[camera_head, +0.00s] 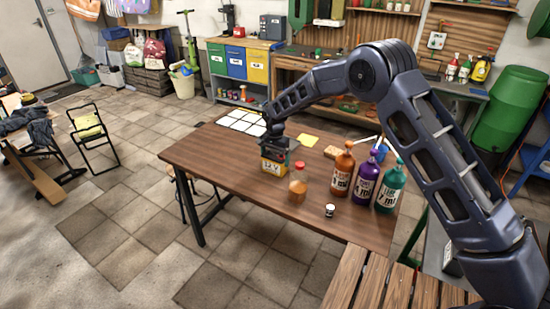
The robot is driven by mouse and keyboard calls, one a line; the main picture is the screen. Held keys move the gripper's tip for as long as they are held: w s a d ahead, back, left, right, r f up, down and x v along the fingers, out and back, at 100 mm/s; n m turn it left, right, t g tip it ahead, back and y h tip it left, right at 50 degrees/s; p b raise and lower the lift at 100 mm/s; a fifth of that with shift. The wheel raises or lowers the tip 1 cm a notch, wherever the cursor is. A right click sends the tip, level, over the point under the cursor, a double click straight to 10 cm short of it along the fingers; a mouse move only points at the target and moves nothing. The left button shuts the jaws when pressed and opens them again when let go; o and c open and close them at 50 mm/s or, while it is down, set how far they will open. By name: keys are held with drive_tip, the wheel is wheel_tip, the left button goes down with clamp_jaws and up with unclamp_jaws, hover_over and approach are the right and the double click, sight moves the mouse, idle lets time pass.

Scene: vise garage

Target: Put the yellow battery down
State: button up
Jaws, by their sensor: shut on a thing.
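The yellow battery (273,167), with a dark top and a "12 V" label, is upright at the middle of the brown table (225,161). My gripper (277,144) comes down on it from above and is shut on its top part. The fingertips are small and partly hidden against the dark top. I cannot tell whether the battery's underside touches the table or hangs just above it.
Right of the battery stand an orange-brown jar (298,186), a small dark-and-white container (330,210), and orange (342,172), purple (366,178) and green (391,188) bottles. White tiles (241,121) and a yellow sheet (308,140) lie behind. The table's left part is clear.

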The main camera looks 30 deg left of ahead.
sight(275, 155)
drive_tip(key=shift+f, duration=0.1)
drive_tip(key=o, duration=1.4)
wheel_tip(275, 155, up, 12)
drive_tip(key=shift+r, duration=0.15)
